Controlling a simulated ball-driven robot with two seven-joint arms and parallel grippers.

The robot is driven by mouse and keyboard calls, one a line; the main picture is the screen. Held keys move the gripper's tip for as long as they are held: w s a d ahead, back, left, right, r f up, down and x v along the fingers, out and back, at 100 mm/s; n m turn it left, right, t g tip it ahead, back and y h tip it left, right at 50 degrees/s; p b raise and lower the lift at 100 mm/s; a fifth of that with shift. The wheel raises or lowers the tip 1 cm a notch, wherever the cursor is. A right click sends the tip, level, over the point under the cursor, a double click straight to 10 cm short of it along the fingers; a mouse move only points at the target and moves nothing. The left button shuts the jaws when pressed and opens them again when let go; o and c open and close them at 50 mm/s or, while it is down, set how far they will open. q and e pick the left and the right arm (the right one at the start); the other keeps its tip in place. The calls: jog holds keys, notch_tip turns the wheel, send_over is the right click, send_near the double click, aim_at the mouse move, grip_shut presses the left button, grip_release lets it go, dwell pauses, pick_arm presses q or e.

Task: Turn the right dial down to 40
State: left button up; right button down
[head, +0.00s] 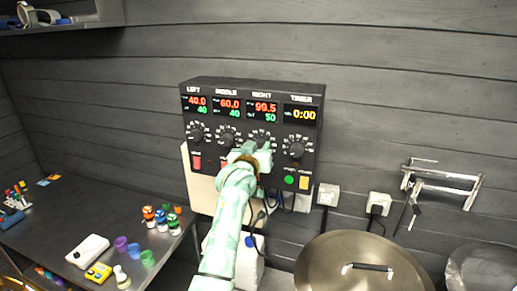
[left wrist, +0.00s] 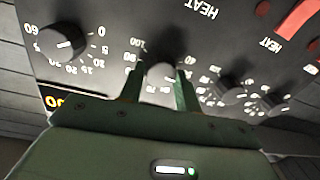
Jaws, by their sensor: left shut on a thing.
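The dark control panel (head: 312,160) hangs on the wall with dials under the LEFT, MIDDLE, RIGHT and TIMER displays. The right display (head: 261,109) reads 99.5 in red and 50 in green. My left gripper (head: 262,147) is at the right dial and covers most of it in the head view. In the left wrist view, which is turned over, the left gripper's fingers (left wrist: 160,88) are shut on the right dial (left wrist: 162,73), one on each side. The dial's pointer cannot be made out. My right gripper is not in view.
The timer dial (head: 296,149) is close to the right of the gripper, the middle dial (head: 227,137) to the left. A green button (head: 289,180) and a yellow one (head: 305,183) are below. A large metal lid (head: 330,262) lies lower right.

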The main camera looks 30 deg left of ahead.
pick_arm(q)
jog(key=n, duration=0.6)
jog(key=shift+f+h, duration=0.25)
jog(key=shift+h, duration=0.15)
jog(key=shift+n, duration=0.3)
jog(key=o, duration=1)
jog(key=shift+r, duration=0.15)
